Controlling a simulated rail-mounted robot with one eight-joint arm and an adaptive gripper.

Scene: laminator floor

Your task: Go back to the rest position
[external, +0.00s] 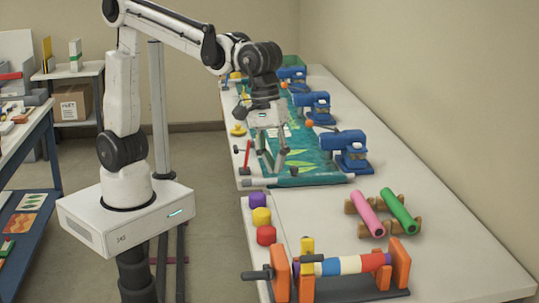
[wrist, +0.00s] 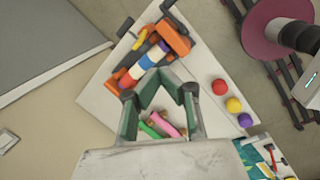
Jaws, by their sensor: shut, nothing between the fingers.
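My gripper (external: 273,160) hangs from the raised arm in the external view, in front of the teal patterned sheet on the long table (external: 450,260). Its fingers also show in the wrist view (wrist: 160,76), shut with nothing between them. Below and beyond them in the wrist view lie the pink roll (wrist: 146,131) and the green roll (wrist: 161,124). In the external view the pink roll (external: 367,213) and green roll (external: 399,210) rest on a brown wooden cradle, well apart from the gripper.
An orange stand (external: 401,262) holds a multicoloured roller at the table's near end. Purple, yellow and red pieces (external: 261,217) line the left edge. Several blue machines (external: 345,150) stand along the wall side. A blue shelf unit (external: 45,150) is at the left.

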